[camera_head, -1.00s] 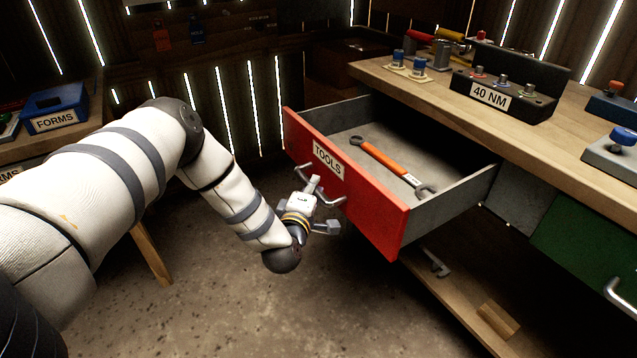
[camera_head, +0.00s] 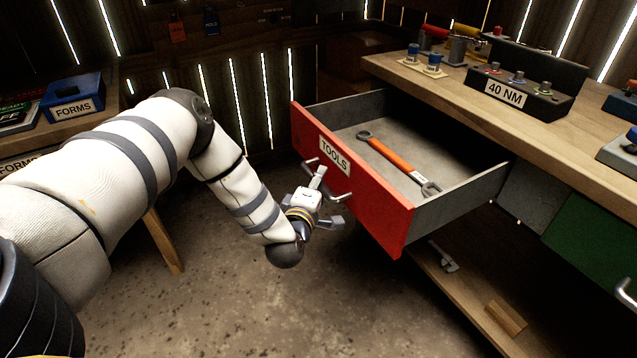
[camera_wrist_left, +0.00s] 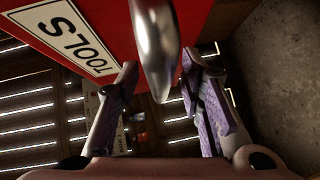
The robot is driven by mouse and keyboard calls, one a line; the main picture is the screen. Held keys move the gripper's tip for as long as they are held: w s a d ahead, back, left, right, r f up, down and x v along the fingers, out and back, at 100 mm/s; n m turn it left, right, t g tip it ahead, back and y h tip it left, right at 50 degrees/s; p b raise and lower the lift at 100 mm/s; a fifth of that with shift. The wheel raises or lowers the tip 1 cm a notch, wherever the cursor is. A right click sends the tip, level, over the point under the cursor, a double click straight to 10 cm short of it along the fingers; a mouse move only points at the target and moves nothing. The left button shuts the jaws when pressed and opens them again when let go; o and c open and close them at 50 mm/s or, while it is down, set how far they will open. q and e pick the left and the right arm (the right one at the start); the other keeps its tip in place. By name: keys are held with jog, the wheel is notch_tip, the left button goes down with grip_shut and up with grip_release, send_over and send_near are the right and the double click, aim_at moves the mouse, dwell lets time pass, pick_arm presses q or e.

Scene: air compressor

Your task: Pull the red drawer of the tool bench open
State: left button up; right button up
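The red drawer (camera_head: 375,215) of the tool bench, labelled TOOLS, stands well out from the bench, with its grey inside showing. An orange-handled wrench (camera_head: 390,155) lies in it. My left gripper (camera_head: 327,197) is in front of the drawer's metal handle (camera_head: 343,197), with its fingers spread. In the left wrist view, the handle (camera_wrist_left: 155,45) comes down between the two parted fingers, with visible gaps on both sides. The red drawer front (camera_wrist_left: 110,20) fills the top of that view. My right gripper is not in view.
The wooden bench top (camera_head: 450,88) carries a black 40 NM block (camera_head: 525,88) and small blue-capped parts (camera_head: 425,60). A green drawer front (camera_head: 590,245) is at the right. A lower shelf (camera_head: 470,290) runs below. A side table with a blue FORMS box (camera_head: 72,100) stands left. The floor in front is clear.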

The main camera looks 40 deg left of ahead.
pick_arm(q)
jog(key=shift+s, duration=0.1)
jog(key=v, duration=1.1)
jog(key=shift+s+d, duration=0.15)
jog(key=shift+s, duration=0.25)
